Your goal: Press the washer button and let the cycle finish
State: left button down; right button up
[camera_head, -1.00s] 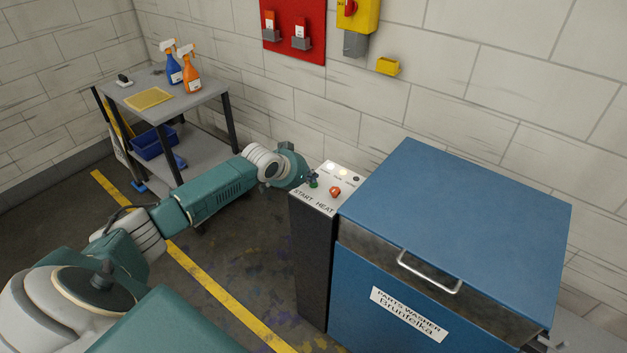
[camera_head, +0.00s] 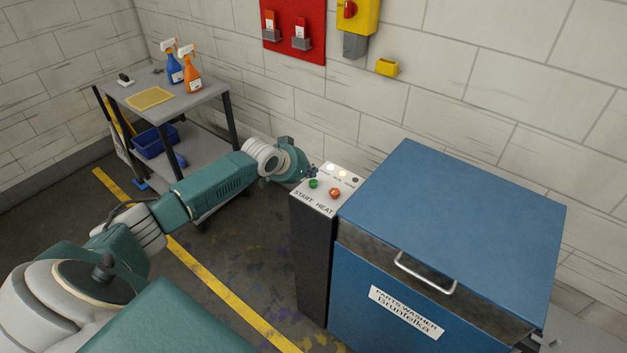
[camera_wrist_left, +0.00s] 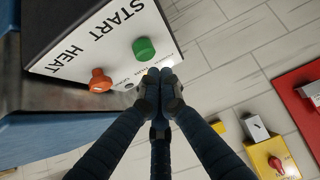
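The parts washer (camera_head: 450,215) is a blue cabinet with a closed lid and a handle. Its control pedestal (camera_head: 315,250) stands at its left side. On the top panel are a green START button (camera_head: 313,184) and an orange-red HEAT knob (camera_head: 335,193). Pale lamps (camera_head: 342,174) sit behind them, with a dark one beside. My left gripper (camera_head: 311,172) is just behind the green button, apart from it. In the left wrist view the fingertips (camera_wrist_left: 160,80) are together with nothing between them, beside the green button (camera_wrist_left: 144,49) and the orange knob (camera_wrist_left: 101,81). My right gripper is out of view.
A red wall board (camera_head: 290,48) and yellow switch box (camera_head: 366,14) hang behind. Open floor lies left of the pedestal.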

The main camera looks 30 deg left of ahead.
aim_at(311, 182)
pick_arm(q)
jog(key=shift+r+p, duration=2)
jog(key=shift+r, duration=0.4)
jog(key=shift+f, duration=0.1)
